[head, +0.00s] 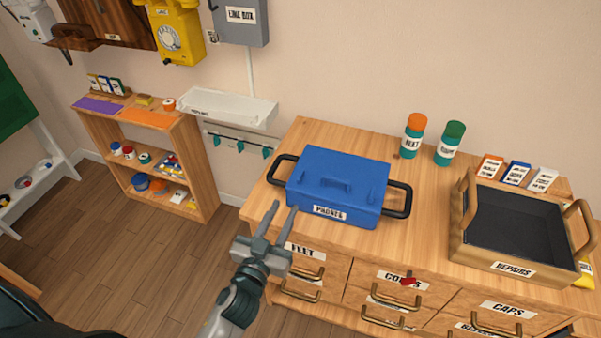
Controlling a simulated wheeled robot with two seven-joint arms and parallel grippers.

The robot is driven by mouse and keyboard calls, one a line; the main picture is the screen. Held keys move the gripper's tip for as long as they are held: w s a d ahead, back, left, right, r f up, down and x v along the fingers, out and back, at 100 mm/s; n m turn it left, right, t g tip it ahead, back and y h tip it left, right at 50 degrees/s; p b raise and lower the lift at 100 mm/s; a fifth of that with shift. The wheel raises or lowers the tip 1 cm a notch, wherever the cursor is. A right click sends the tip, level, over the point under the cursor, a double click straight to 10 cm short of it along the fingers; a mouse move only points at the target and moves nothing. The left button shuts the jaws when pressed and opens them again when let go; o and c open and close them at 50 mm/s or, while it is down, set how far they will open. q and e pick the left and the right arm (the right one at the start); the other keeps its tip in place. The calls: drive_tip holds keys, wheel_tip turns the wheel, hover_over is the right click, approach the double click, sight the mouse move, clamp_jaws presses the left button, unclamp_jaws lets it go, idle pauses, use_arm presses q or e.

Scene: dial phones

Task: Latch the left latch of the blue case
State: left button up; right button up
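The blue case (338,181) stands on the wooden cabinet top, with its lid down and a label reading "PHONES" on its front. A black loop handle sticks out at each side: the left handle (278,170) and the right handle (400,200). The left latch is too small to make out, so I cannot tell its state. My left gripper (284,207) is open and empty, with its two fingers apart. It appears just in front of the case's left front corner, below the left handle in the picture, apart from the case. My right gripper is not in view.
A wooden tray (460,246) labelled "REPAIRS" stands to the right on the cabinet. An orange-capped bottle (411,141) and a green-capped bottle (448,148) stand behind the case. Labelled drawers with handles are in the cabinet front. A low shelf (190,145) is at left.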

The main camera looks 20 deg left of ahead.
sight(298, 181)
use_arm(q)
drive_tip(key=w+p, duration=0.1)
drive_tip(key=w, duration=0.3)
drive_tip(key=w+p, duration=0.1)
drive_tip(key=w, duration=0.4)
drive_tip(key=w+p, duration=0.1)
drive_tip(key=w, duration=0.3)
drive_tip(key=shift+w+d, duration=0.25)
drive_tip(key=shift+c, duration=0.7)
clamp_jaws()
